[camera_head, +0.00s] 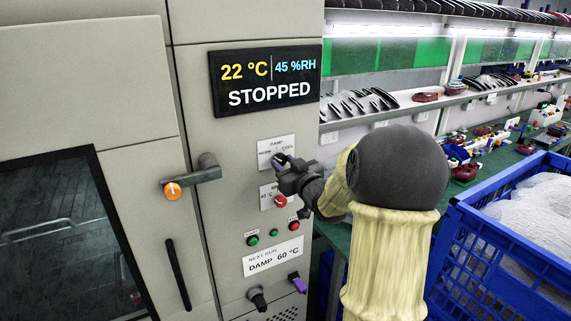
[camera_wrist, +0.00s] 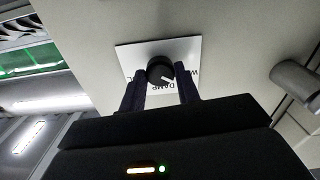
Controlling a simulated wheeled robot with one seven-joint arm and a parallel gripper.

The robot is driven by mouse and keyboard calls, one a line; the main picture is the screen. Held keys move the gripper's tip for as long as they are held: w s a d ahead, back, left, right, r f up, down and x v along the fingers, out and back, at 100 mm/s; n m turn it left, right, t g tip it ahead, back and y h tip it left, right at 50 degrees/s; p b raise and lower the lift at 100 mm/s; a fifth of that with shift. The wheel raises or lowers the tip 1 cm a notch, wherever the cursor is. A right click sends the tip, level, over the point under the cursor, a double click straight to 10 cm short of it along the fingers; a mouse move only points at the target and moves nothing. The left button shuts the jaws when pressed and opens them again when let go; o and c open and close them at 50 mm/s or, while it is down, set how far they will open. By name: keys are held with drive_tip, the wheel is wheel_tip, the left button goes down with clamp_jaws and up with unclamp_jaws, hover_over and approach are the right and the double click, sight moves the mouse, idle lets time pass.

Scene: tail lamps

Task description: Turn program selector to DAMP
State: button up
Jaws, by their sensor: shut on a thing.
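The program selector is a black round knob (camera_wrist: 156,66) on a white label plate (camera_head: 268,152) below the display on the cabinet front. The plate carries DAMP at its top, a word on its left, and COOL on its right. My gripper (camera_head: 284,163) covers the knob in the head view. In the wrist view, which is upside down, my gripper (camera_wrist: 161,80) has one dark finger on each side of the knob and is shut on it. The knob's white pointer line aims to the lower right there, between DAMP and the word starting with W.
The display (camera_head: 267,78) reads STOPPED. A 60 °C dial plate (camera_head: 271,197), a red button (camera_head: 294,225), green buttons and a NEXT RUN card (camera_head: 273,255) reading DAMP 60 °C lie below. An orange-tipped door handle (camera_head: 192,178) projects left. A blue crate (camera_head: 470,270) stands right.

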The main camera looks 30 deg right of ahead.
drive_tip(key=m+p, duration=0.2)
drive_tip(key=m, duration=0.3)
drive_tip(key=shift+r+m, duration=0.1)
drive_tip(key=shift+m, duration=0.2)
drive_tip(key=m+p, duration=0.2)
drive_tip(key=m, duration=0.3)
idle(0.4)
drive_tip(key=o, duration=1)
drive_tip(key=s+b, duration=0.1)
drive_tip(key=s, duration=0.4)
drive_tip(key=s+b, duration=0.1)
drive_tip(key=s, duration=0.5)
drive_tip(key=s+b, duration=0.1)
drive_tip(key=s, duration=0.5)
drive_tip(key=shift+s+d, duration=0.25)
